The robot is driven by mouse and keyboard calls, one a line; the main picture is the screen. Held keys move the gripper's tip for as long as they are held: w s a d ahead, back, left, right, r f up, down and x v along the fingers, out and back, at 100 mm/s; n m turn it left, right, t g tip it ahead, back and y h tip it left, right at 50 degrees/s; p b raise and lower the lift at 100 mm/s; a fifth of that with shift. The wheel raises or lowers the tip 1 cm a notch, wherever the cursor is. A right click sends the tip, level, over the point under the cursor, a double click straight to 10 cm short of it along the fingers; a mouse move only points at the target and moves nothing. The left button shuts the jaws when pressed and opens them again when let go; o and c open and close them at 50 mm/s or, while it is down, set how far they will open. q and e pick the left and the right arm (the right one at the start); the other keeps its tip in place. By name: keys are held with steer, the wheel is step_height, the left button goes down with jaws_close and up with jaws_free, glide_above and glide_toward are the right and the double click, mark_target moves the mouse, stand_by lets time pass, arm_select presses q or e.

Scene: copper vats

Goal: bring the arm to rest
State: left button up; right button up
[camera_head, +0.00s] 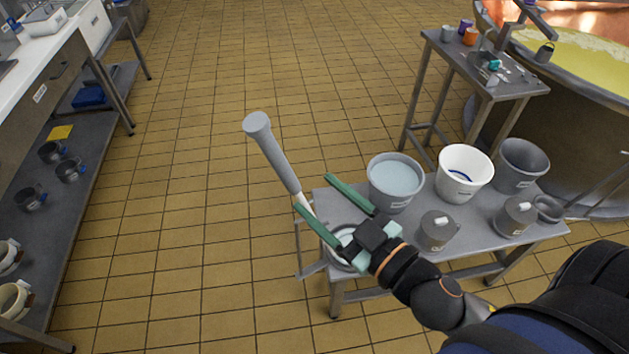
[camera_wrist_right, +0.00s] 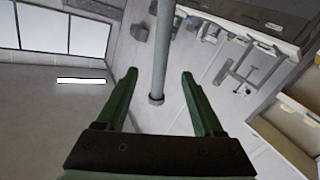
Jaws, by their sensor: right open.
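My right gripper (camera_head: 312,192) reaches in from the lower right over the left end of the grey metal table. Its two green fingers are spread and hold nothing. A long tool with a grey handle (camera_head: 272,153) leans up and left from that end of the table. Its lower part is hidden behind my gripper. In the right wrist view, a grey shaft (camera_wrist_right: 163,50) shows between the open fingers (camera_wrist_right: 160,78), touching neither. My left gripper is in neither view.
The table (camera_head: 400,258) holds a bucket of pale liquid (camera_head: 395,180), a white bucket (camera_head: 463,172), a dark bucket (camera_head: 521,165) and grey jugs (camera_head: 437,231). A small side table (camera_head: 485,75) and a copper vat (camera_head: 590,65) stand behind. Tiled floor (camera_head: 200,200) is clear at left.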

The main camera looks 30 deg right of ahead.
steer(key=shift+f, duration=0.1)
steer(key=s+f+m+g+h, duration=0.1)
steer(key=s+f+m+g, duration=0.1)
steer(key=f, duration=1.3)
steer(key=s+f+m+g+h, duration=0.1)
steer(key=s+f+g, duration=0.3)
steer(key=f, duration=1)
steer(key=shift+s+f+m+g+h, duration=0.3)
steer(key=shift+s+f+m+g, duration=0.1)
steer(key=shift+m+g, duration=0.4)
steer(key=shift+d, duration=0.1)
